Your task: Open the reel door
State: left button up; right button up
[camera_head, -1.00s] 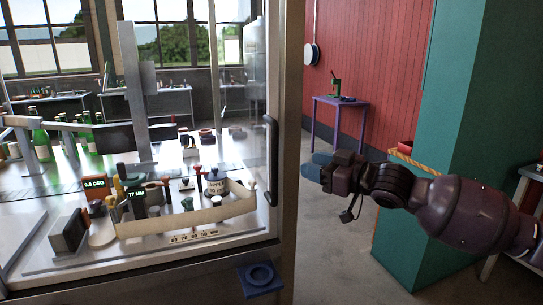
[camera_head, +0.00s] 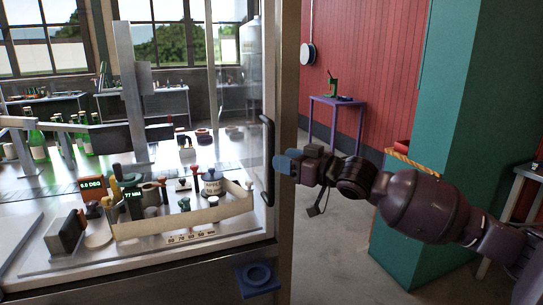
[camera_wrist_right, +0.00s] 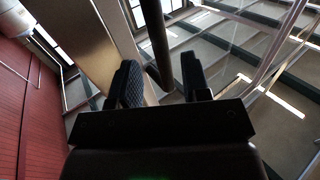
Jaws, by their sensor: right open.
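The reel door is a clear glass panel (camera_head: 228,90) in a metal frame on the machine's right side, and it looks shut. Its black upright bar handle (camera_head: 267,160) is near the door's right edge. My right gripper (camera_head: 281,163), with blue fingertips, is just right of the handle and pointing at it. In the right wrist view the gripper (camera_wrist_right: 160,82) is open, and the handle (camera_wrist_right: 157,40) appears between its two fingers in the picture. The fingers do not clearly touch it. My left gripper is not in view.
Behind the glass are a paper-like strip (camera_head: 185,220), several small tools and green bottles (camera_head: 38,145). A metal post (camera_head: 284,120) stands right of the door. A blue ring-shaped fixture (camera_head: 258,277) sits below. A teal pillar (camera_head: 435,100) is behind my right arm.

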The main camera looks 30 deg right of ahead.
jog(key=shift+x, duration=2.35)
grip_shut()
